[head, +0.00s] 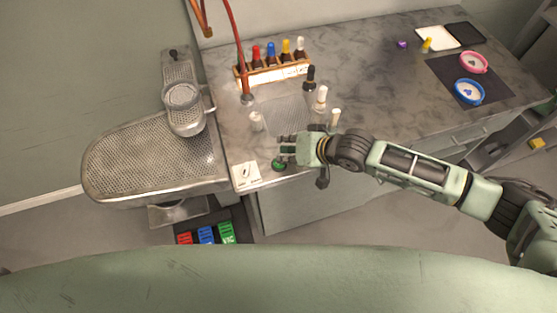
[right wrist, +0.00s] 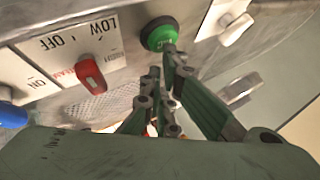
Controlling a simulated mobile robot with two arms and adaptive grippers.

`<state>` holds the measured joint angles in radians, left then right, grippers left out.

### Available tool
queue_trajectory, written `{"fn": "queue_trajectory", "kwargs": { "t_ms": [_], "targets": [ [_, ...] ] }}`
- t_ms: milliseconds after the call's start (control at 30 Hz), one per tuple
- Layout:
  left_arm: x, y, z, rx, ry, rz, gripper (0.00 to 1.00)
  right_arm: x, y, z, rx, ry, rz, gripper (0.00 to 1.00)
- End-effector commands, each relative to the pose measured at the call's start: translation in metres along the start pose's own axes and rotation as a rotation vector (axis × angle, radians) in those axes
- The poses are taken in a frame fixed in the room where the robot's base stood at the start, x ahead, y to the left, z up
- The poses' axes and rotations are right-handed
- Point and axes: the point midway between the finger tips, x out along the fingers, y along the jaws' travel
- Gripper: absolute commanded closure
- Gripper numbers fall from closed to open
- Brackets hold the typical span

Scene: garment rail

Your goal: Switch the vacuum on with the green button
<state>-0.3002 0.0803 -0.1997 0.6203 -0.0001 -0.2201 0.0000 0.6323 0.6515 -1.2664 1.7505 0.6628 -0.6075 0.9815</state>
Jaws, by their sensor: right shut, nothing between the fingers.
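The round green button (right wrist: 158,33) sits in a dark collar on a metal panel at the top of the right wrist view. In the head view the green button (head: 278,164) is at the table's front edge. My right gripper (head: 285,150) is right beside it, reaching in from the right. In the right wrist view my right gripper (right wrist: 166,72) is shut and empty. One fingertip overlaps the button's lower edge; I cannot tell whether it touches. Whether the button is pressed in is unclear. My left gripper is not in view.
A red switch (right wrist: 90,75) and a white switch (right wrist: 236,28) flank the button. A perforated metal ironing board (head: 150,155) stands at left. Bottles stand on the table (head: 360,85), some in a wooden rack (head: 272,74). Coloured pedals (head: 206,235) lie below.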

Motion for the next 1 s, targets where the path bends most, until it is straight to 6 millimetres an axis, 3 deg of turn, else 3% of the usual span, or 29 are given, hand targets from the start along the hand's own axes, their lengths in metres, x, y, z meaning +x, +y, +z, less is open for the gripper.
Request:
{"fn": "queue_trajectory", "kwargs": {
  "t_ms": [1000],
  "targets": [
    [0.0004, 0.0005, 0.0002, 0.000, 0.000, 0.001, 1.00, 0.0068, 0.0066, 0.0081, 0.001, -0.007, 0.005, 1.00]
  ]
}}
